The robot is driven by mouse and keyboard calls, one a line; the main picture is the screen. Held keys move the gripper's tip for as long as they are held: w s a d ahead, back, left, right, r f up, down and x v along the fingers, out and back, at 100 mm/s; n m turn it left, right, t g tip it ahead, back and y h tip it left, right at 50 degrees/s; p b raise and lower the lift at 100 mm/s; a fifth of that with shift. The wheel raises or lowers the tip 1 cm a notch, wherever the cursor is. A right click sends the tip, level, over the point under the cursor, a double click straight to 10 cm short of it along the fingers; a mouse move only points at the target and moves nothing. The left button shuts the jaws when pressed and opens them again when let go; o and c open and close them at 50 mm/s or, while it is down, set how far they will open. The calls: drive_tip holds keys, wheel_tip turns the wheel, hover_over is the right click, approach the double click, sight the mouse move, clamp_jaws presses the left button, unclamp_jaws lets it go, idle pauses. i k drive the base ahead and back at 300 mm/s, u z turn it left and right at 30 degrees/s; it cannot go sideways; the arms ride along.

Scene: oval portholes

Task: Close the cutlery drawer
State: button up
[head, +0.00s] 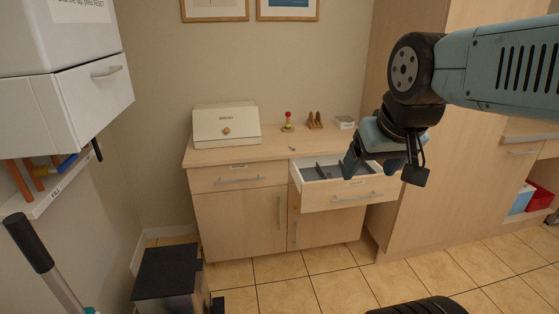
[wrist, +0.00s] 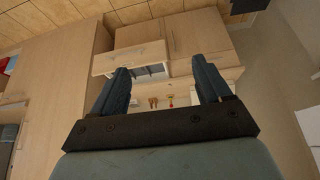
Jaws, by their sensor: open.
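The cutlery drawer (head: 330,198) is pulled out from the right side of the wooden cabinet, and its grey divided insert shows in the head view. Its front has a bar handle and a small label. My gripper (head: 372,165) is over the drawer's right part in the head view; whether it touches is not clear. In the wrist view the drawer (wrist: 128,58) appears upside down beyond my gripper (wrist: 162,70), whose two blue fingers are wide apart with nothing between them. The right end of the drawer interior is hidden behind the gripper in the head view.
The countertop (head: 270,150) holds a bread box (head: 226,125), a stacking toy (head: 288,122), a wooden rack (head: 315,120) and a pale box (head: 345,122). A shut drawer (head: 238,177) is at left. A tall wooden cabinet (head: 440,220) stands right. Tiled floor in front is partly clear.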

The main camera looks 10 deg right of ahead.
sight(318, 193)
drive_tip(key=k, duration=1.2)
drive_tip(key=z, duration=0.4)
drive_tip(key=i, duration=1.75)
drive_tip(key=u, duration=0.45)
